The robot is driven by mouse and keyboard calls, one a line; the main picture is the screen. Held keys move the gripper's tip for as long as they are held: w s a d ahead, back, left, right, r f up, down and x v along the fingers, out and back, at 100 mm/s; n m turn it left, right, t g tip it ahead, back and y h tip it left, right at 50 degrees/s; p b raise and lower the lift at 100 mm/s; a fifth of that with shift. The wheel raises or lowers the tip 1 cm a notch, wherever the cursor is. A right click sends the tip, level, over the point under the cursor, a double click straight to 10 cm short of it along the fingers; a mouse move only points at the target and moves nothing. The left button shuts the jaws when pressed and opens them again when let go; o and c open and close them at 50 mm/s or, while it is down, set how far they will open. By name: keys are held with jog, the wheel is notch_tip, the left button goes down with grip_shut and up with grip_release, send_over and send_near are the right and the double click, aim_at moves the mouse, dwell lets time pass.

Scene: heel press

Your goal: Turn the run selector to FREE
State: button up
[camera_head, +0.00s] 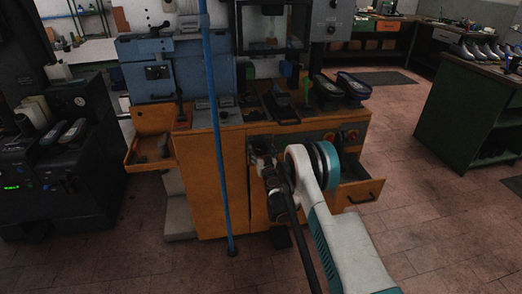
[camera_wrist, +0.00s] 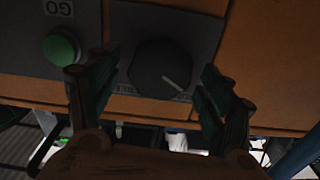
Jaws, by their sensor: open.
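The run selector is a dark round knob (camera_wrist: 162,68) on a grey plate in the wrist view. A pale pointer line on it aims toward the lower right. Small lettering runs under the knob, too dim and partly cut off to read. My gripper (camera_wrist: 158,88) is open, with one finger at each side of the knob and gaps visible between. I cannot tell how deep the fingers reach. In the head view my gripper (camera_head: 264,166) is at the front of the orange press cabinet (camera_head: 212,185), and my arm hides the knob.
A green button (camera_wrist: 61,47) with an upside-down GO label sits left of the knob, near my left finger. An open drawer (camera_head: 358,190) juts out at the cabinet's right. A blue upright pole (camera_head: 215,130) stands before the cabinet.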

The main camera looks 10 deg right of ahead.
jog(key=c, duration=1.1)
